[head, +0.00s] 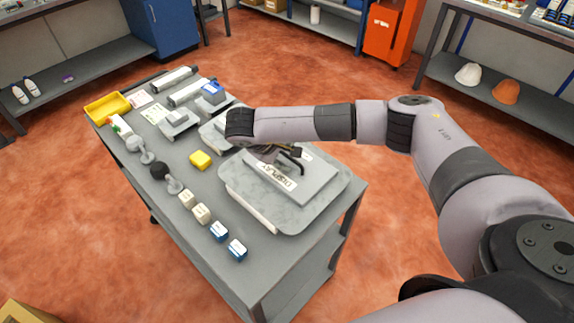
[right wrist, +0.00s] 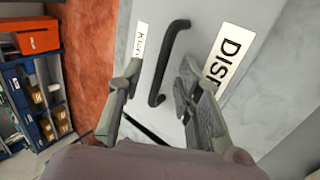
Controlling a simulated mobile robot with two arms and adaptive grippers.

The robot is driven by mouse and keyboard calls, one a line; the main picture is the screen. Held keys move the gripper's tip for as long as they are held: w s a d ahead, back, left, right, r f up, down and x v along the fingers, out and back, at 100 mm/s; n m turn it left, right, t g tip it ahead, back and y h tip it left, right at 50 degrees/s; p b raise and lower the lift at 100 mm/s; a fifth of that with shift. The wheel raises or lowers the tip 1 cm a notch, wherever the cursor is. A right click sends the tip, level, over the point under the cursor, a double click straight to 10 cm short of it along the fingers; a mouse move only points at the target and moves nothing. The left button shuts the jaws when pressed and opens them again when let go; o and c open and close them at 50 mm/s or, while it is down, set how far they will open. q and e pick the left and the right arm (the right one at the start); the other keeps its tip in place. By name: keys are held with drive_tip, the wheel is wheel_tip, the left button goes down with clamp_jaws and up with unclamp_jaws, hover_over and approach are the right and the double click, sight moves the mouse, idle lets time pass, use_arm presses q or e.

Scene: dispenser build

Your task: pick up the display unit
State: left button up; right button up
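The display unit (head: 314,188) is a flat grey block with a white label reading "DISPLAY" and a black bar handle on top. It rests on a pale grey tray (head: 248,207) at the near right of the table. In the right wrist view the black handle (right wrist: 168,62) stands up from the unit's grey top (right wrist: 203,22). My right gripper (right wrist: 158,78) is open, with one finger on each side of the handle's lower end; I cannot tell whether they touch it. In the head view my right arm partly hides this gripper (head: 280,152). My left gripper is not in view.
The grey table (head: 185,223) also holds a yellow block (head: 200,160), small blue and beige blocks along its near-left edge, a yellow bin (head: 107,107) and other parts at the far end. An orange cabinet (head: 387,30) and shelves stand beyond.

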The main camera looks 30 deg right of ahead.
drive_tip(key=shift+d+f, duration=0.3)
drive_tip(key=shift+f, duration=0.15)
drive_tip(key=shift+w, duration=0.1)
clamp_jaws()
idle(0.6)
drive_tip(key=shift+w+r, duration=0.1)
drive_tip(key=shift+r, duration=0.05)
